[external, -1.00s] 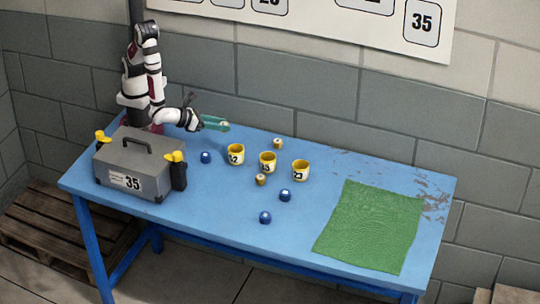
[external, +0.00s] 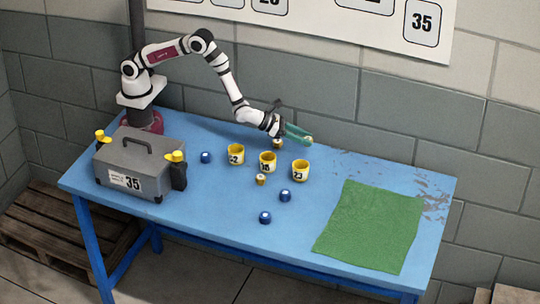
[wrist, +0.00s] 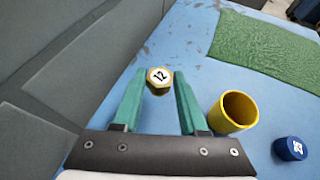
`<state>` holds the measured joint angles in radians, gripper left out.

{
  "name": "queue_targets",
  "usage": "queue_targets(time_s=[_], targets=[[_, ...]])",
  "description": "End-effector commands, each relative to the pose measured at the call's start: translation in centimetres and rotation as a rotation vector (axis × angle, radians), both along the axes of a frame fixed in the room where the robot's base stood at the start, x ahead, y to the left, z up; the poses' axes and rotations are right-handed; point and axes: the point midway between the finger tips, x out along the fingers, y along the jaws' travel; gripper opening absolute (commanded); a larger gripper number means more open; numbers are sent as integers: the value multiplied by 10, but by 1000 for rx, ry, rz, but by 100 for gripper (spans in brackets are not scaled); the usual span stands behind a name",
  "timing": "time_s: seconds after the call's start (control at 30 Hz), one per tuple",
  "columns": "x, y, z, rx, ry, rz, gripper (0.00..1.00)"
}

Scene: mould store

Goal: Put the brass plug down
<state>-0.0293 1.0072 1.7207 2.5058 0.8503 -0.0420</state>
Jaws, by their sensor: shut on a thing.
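My gripper (external: 300,135) has green fingers and is over the back of the blue table, behind the right-hand yellow cup. In the wrist view, the gripper (wrist: 159,85) is shut on a brass plug (wrist: 159,77) marked 12, held between the fingertips. In the external view the held plug (external: 309,140) shows small at the finger ends. It looks held above the table, but the exact height cannot be told. Another brass plug (external: 277,144) stands at the back, close to my gripper, and one more (external: 261,179) stands in front of the middle cup.
Three yellow cups stand in a row: left (external: 236,155), middle (external: 268,162), right (external: 300,170). Blue plugs (external: 285,196) (external: 265,217) (external: 206,157) lie around them. A grey toolbox (external: 135,165) is at left. A green cloth (external: 370,228) covers the right. Bare table (external: 345,172) lies between cups and cloth.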

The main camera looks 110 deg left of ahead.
Motion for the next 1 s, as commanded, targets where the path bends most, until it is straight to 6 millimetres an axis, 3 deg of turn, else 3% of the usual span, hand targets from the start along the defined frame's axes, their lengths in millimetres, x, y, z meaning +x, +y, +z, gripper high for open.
queue_targets(time_s=[0.1,0.3,0.63,0.67,0.7,0.83,1.0], targets=[[5,12,-11,0,2,1,0],[5,13,-46,1,1,-2,0],[5,12,-51,0,0,0,0],[5,12,-51,0,0,0,44],[5,12,-51,0,0,0,51],[5,12,-51,0,0,0,72],[5,12,-51,0,0,0,72]])
